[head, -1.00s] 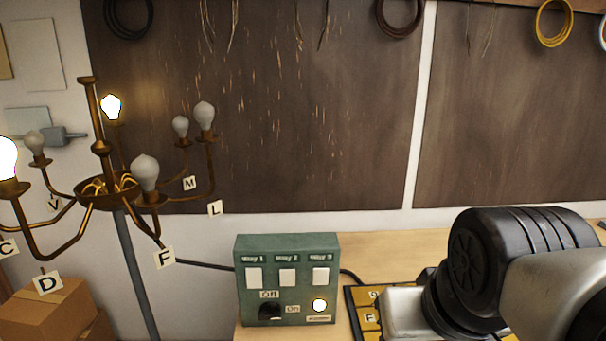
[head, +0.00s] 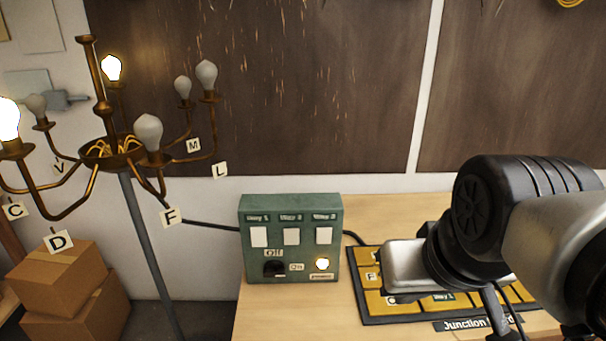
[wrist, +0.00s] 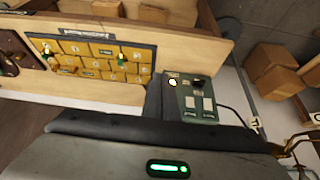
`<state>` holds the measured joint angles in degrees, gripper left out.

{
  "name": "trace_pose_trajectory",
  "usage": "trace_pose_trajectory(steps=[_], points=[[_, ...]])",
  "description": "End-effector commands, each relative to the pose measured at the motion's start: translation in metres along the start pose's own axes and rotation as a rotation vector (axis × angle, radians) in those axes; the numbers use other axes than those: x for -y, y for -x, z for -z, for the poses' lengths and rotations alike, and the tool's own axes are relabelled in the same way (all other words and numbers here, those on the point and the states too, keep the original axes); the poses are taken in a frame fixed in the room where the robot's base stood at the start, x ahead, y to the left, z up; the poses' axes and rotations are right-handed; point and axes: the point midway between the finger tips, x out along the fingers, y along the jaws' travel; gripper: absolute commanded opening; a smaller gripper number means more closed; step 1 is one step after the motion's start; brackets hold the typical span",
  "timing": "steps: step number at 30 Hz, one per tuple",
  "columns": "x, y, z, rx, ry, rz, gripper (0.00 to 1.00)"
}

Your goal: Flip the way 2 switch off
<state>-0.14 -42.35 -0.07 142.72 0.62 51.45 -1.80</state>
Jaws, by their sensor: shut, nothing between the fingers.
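The green switch box (head: 246,262) stands on the bench in the head view. The white way 2 switch (head: 291,236) sits between the way 1 switch (head: 259,237) and the way 3 switch (head: 324,235); their tilt is too small to tell. Below are a black lever (head: 274,268) and a lit lamp (head: 322,264). The box also shows in the wrist view (wrist: 211,112), upside down. My gripper (wrist: 158,95) is shut and empty, apart from the switches. In the head view its hand is right of the box; its fingertips are not clear there.
A chandelier (head: 108,152) with letter tags hangs at left; two bulbs are lit, the others dark. A yellow junction board (head: 372,305) lies on the bench (head: 285,312) under my arm. Cables run from both sides of the box. Cardboard boxes (head: 60,285) stand at lower left.

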Motion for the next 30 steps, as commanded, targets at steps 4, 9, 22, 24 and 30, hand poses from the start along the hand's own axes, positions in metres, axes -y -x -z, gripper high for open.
trace_pose_trajectory(steps=[4,9,22,24,30], points=[[0.013,-0.02,0.013,0.001,0.143,0.055,0.0],[0.041,-0.055,0.047,-0.035,0.451,0.164,0.0],[0.103,-0.15,0.136,-0.267,1.181,0.313,0.0],[0.109,-0.159,0.144,-0.295,1.247,0.317,0.0],[0.115,-0.169,0.155,-0.334,1.336,0.315,0.0]])
